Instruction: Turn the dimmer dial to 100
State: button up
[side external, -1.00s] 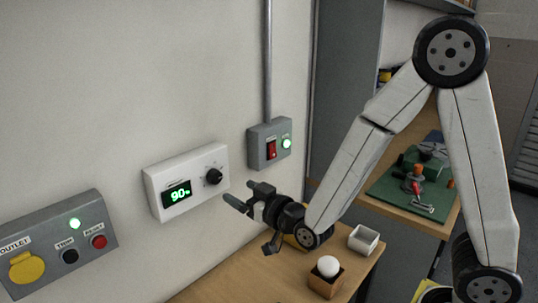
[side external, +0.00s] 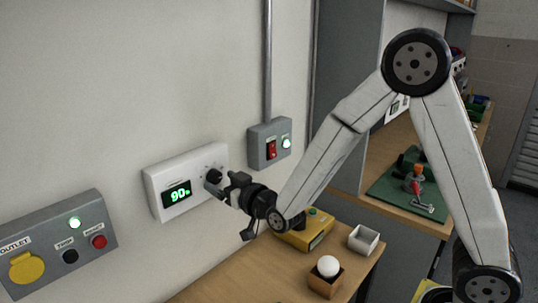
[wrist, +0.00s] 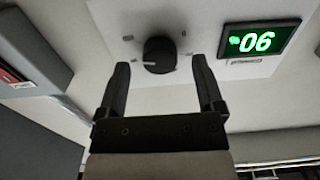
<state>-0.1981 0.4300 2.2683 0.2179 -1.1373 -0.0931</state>
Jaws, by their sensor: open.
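The dimmer panel (side external: 160,181) is a white box on the wall. Its green display (side external: 177,193) reads 90%, and it shows upside down in the wrist view (wrist: 260,41). The black round dial (wrist: 159,54) has a pale pointer mark and printed ticks around it. My gripper (side external: 225,183) is open at the right side of the panel, partly covering the dial in the side view. In the wrist view the dial lies between the two fingertips (wrist: 160,62), with gaps on both sides. I cannot tell whether the tips reach around it in depth.
A grey switch box (side external: 262,154) with a red rocker and lit green lamp is right of the panel. A grey outlet box (side external: 50,265) is lower left. On the bench below are a yellow device (side external: 307,233), a white ball in a wooden holder (side external: 325,281) and a white tray (side external: 364,240).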

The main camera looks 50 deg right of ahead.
jog(key=shift+w, duration=0.65)
grip_shut()
jog(key=shift+m, duration=0.3)
jog(key=shift+m, duration=2.3)
